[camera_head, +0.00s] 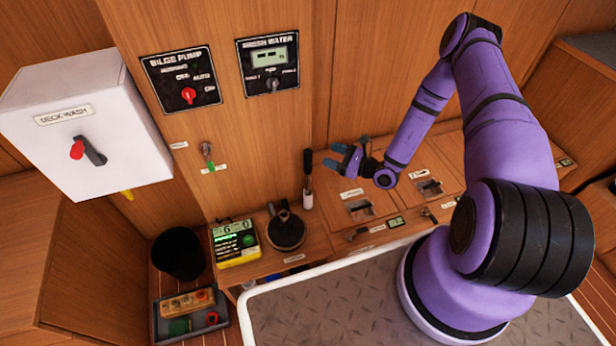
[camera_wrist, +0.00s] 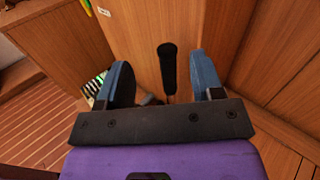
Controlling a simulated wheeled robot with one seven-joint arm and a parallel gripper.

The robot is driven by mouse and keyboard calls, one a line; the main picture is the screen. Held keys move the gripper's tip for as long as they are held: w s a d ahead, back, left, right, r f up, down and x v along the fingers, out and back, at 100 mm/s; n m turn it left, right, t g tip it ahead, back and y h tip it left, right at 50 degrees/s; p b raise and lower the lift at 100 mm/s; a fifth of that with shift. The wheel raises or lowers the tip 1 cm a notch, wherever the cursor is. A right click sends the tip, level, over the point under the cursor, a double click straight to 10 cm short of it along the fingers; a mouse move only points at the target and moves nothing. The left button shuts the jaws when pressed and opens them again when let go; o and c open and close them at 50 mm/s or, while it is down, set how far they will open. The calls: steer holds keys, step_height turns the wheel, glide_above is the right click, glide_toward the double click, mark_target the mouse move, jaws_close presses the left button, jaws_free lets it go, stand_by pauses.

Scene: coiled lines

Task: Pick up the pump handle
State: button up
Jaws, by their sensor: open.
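The pump handle (camera_head: 308,173) has a black grip and stands upright against the wood wall, its lower end in a pale labelled holder. It also shows in the wrist view, where its black grip (camera_wrist: 168,68) lies between my two blue fingers and beyond them. My gripper (camera_head: 343,158) is open and empty, just to the right of the handle in the head view. In the wrist view my gripper (camera_wrist: 163,82) has its fingers spread to either side of the handle. I cannot tell how far the handle is from the fingertips.
A dark round pump base (camera_head: 286,231) stands left of the handle, beside a yellow-green display box (camera_head: 236,242). A white deck wash box (camera_head: 85,130) juts from the wall at left. A black bucket (camera_head: 178,254) and grey tray (camera_head: 190,318) stand lower left.

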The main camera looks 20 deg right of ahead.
mark_target(308, 155)
steer(key=shift+w+a+f+m+t+h, duration=0.3)
steer(key=shift+w+a+f, duration=0.5)
steer(key=shift+w+a, duration=0.35)
steer(key=shift+w+a+f+m+t+h, duration=0.2)
steer(key=shift+w+a+f+m, duration=0.25)
steer(key=shift+w+a+f, duration=0.7)
steer(key=shift+w+a+f+m+t+h, duration=0.2)
steer(key=shift+w+a+f+m+h, duration=0.25)
steer(key=shift+w+a, duration=0.7)
steer(key=shift+w+d, duration=0.2)
steer(key=shift+d, duration=0.1)
steer(key=shift+c, duration=0.2)
steer(key=c, duration=1.1)
